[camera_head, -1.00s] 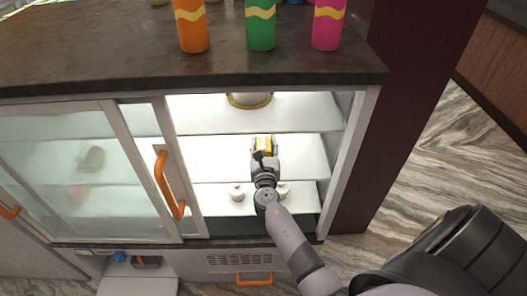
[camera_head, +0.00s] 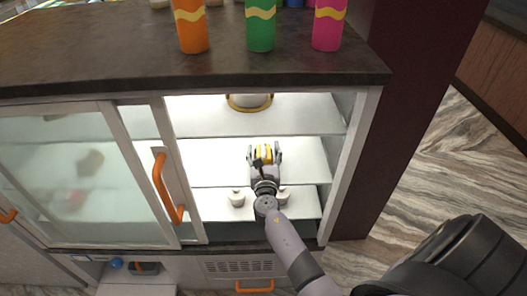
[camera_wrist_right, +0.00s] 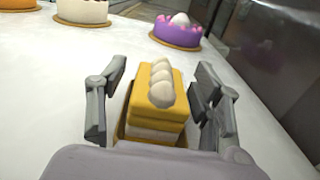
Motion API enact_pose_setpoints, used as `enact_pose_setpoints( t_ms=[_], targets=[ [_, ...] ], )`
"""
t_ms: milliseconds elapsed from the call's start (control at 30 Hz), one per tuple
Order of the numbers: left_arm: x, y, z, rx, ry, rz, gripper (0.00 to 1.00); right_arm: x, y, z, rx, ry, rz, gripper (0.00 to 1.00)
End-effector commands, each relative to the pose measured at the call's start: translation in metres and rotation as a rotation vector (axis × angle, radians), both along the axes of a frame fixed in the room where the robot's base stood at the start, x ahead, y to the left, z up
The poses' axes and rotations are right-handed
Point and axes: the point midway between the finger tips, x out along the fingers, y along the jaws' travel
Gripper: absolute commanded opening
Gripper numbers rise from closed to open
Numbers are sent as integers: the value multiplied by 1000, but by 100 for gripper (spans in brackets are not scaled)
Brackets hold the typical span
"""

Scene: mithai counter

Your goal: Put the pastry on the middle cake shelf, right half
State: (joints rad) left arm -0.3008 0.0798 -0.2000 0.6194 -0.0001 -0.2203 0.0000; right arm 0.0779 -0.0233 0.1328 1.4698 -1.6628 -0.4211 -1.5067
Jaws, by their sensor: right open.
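The pastry (camera_wrist_right: 158,98) is a yellow layered block with white cream blobs on top. It stands upright on the white middle shelf (camera_head: 207,160), in the right part of the open cabinet. In the head view the pastry (camera_head: 263,154) shows between the fingers of my right gripper (camera_head: 264,153). In the right wrist view my right gripper (camera_wrist_right: 160,95) is open, with a finger on each side of the pastry and gaps between. My left gripper is not in view.
The right wrist view shows a purple cake (camera_wrist_right: 177,30) and a white cake (camera_wrist_right: 82,12) farther back. The upper shelf (camera_head: 200,115) is above my gripper. A sliding glass door (camera_head: 75,185) covers the left side. Bottles (camera_head: 261,25) stand on the counter.

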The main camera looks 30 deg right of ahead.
Motion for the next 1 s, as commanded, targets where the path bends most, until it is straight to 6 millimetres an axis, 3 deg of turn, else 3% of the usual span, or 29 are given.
enact_pose_setpoints(
  t_ms=[233, 700, 1000],
  targets=[
    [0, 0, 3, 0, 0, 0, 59, -6, 4, 2, 0, 2, 1, 60],
    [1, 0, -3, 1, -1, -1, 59, -85, 52, 1, 1, 2, 1, 60],
    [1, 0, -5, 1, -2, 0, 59, -103, 63, 3, 1, -1, 0, 60]
  ],
)
